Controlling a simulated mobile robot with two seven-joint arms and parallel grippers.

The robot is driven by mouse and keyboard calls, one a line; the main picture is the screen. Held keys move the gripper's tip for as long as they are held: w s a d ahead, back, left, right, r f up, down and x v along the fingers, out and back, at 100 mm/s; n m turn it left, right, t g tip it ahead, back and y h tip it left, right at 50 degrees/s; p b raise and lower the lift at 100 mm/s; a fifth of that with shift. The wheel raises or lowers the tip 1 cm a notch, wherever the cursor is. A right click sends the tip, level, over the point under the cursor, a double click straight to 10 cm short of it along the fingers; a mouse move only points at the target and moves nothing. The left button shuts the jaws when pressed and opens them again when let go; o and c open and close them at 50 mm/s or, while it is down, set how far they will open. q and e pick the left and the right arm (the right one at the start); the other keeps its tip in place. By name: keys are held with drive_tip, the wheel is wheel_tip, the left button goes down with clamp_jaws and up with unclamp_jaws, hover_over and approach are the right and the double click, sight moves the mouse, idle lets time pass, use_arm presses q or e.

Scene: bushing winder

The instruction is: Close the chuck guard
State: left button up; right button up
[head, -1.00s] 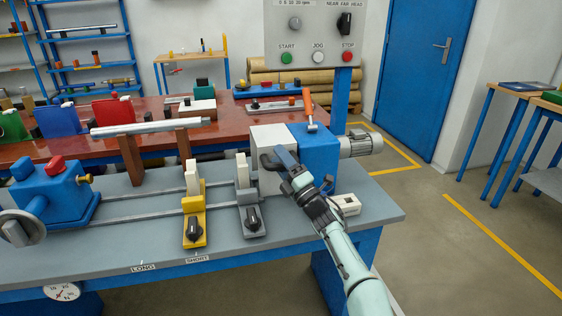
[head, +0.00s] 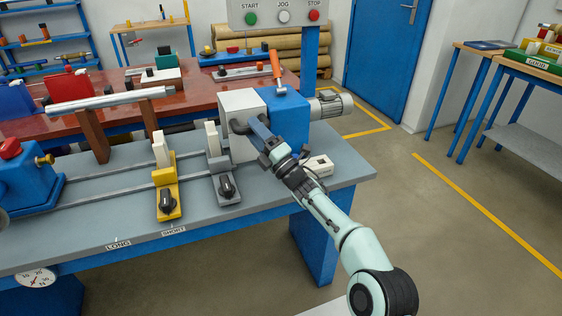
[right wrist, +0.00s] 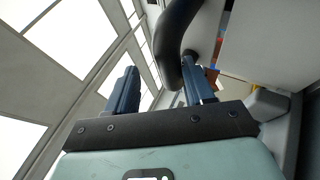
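The chuck guard (head: 241,104) is a pale grey box shape against the left side of the blue headstock (head: 288,118) on the bench. A dark curved handle (right wrist: 172,45) on it shows large in the right wrist view. My right gripper (head: 252,126) is at the guard's front face, by this handle. In the right wrist view its two blue fingers (right wrist: 162,85) stand apart, and the handle's lower end is close to the right finger. I cannot tell whether it touches. The chuck is hidden from view. My left gripper is not in view.
A grey support (head: 224,180) and a yellow support (head: 167,190) stand on the rails left of the guard. A white box (head: 318,166) lies right of my wrist. A motor (head: 331,104) sticks out behind the headstock. An orange-handled lever (head: 276,68) stands on top.

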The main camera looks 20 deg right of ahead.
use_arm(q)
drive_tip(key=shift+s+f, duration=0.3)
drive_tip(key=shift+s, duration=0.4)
use_arm(e)
drive_tip(key=v, duration=1)
drive_tip(key=shift+d+f, duration=0.25)
drive_tip(key=shift+d, duration=0.1)
